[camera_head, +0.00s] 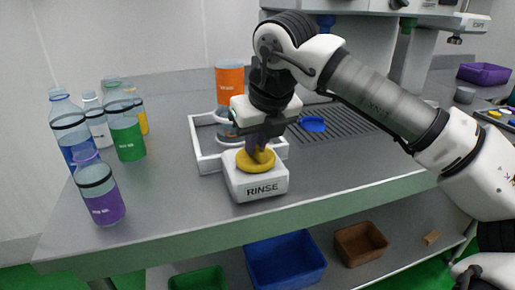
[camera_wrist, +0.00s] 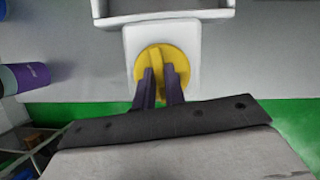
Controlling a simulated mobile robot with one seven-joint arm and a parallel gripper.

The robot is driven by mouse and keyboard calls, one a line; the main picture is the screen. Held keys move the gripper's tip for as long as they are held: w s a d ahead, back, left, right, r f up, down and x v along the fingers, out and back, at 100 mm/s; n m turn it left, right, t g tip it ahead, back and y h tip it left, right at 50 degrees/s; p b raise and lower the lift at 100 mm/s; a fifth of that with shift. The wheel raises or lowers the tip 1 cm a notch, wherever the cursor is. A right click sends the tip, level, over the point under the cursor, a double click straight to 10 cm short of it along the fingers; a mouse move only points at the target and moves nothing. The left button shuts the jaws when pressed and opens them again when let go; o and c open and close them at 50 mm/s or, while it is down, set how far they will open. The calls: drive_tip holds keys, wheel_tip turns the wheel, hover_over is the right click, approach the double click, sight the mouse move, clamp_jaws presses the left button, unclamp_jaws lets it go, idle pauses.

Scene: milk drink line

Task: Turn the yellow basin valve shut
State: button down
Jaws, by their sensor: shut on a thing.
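The yellow valve (camera_head: 256,160) is a round knob on top of a white block labelled RINSE (camera_head: 262,187), near the front edge of the counter. In the wrist view the yellow valve (camera_wrist: 178,59) shows as a disc with a raised bar across it, on the white block (camera_wrist: 193,34). My gripper (camera_head: 259,145) points down onto the knob from above. In the wrist view my gripper (camera_wrist: 160,75) has its two dark fingers on either side of the bar, shut on it. The fingers hide part of the knob.
Several bottles stand at the left, including a purple one (camera_head: 101,195). A blue lid (camera_head: 312,124) lies right. Blue (camera_head: 285,262) and brown (camera_head: 361,243) bins sit below.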

drive_tip(key=shift+m+h+b, duration=0.3)
drive_tip(key=shift+m+b, duration=0.1)
drive_tip(key=shift+m, duration=0.4)
drive_tip(key=c, duration=1.5)
unclamp_jaws()
drive_tip(key=shift+o, duration=0.2)
drive_tip(key=p+v, duration=0.1)
drive_tip(key=v, duration=1.3)
drive_tip(key=shift+s, duration=0.15)
drive_tip(key=shift+a+f, duration=0.1)
drive_tip(key=shift+f, duration=0.1)
